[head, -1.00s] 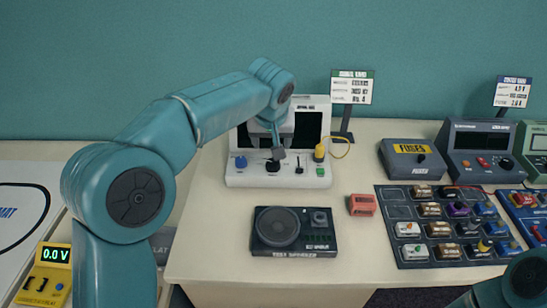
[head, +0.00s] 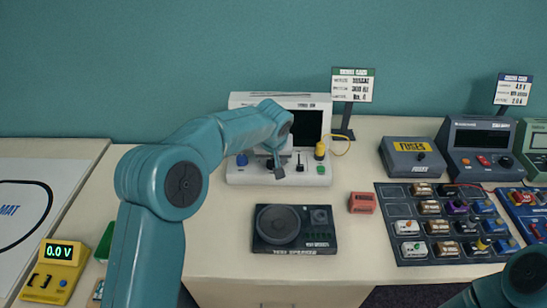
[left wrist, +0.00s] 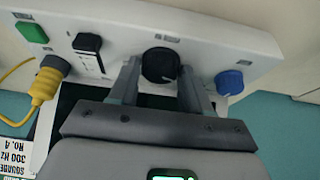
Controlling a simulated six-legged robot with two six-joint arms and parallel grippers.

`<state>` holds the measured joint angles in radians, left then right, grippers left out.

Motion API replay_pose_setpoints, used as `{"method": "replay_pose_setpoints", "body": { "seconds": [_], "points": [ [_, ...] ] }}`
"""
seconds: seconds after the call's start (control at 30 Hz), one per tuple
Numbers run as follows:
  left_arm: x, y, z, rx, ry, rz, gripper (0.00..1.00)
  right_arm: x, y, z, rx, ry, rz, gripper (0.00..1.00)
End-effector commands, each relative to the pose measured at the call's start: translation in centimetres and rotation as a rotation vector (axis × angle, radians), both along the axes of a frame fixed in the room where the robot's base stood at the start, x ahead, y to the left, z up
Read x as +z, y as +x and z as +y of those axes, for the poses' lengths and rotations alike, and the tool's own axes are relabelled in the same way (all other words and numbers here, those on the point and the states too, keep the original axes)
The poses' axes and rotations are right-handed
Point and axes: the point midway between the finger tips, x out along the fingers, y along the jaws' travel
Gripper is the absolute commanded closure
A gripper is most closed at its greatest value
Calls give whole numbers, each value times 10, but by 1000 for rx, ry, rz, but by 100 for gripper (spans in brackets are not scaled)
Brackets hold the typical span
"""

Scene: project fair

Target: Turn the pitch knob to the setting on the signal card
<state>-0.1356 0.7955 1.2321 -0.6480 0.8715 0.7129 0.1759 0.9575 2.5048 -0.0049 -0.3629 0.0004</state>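The white signal generator (head: 310,178) stands at the back of the table. In the left wrist view its black round knob (left wrist: 160,65) sits between the fingers of my left gripper (left wrist: 159,74). The fingers are apart, one on each side of the knob, with narrow gaps seeming to show. A blue knob (left wrist: 229,82) is beside it. The labels are too small to read, so I cannot tell which is pitch. In the head view my left gripper (head: 276,166) covers the black knob. The signal card (head: 352,87) shows partly in the wrist view, reading 300 Hz (left wrist: 18,110). My right gripper is out of view.
A black slider (head: 300,164), a yellow plug (head: 320,150) with its cable and a green button (head: 321,169) are right of the gripper. A speaker (head: 294,230) and a red block (head: 361,203) lie in front. A fuse box (head: 412,157) stands right.

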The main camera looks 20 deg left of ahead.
Motion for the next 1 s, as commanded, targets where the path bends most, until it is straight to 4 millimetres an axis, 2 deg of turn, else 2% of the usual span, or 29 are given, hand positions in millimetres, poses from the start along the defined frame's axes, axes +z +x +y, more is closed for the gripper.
{"method": "replay_pose_setpoints", "body": {
  "seconds": [0.03, 0.1, 0.47, 1.0],
  "points": [
    [0, 0, 0, 0, 0, 0, 70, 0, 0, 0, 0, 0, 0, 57],
    [0, 0, 0, 0, 0, 0, 89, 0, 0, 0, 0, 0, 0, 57],
    [1, -1, 0, -56, -1, 2, 88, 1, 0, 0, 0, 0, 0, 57],
    [3, -1, 3, -433, -2, 0, 88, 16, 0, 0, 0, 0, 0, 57]
  ]
}}
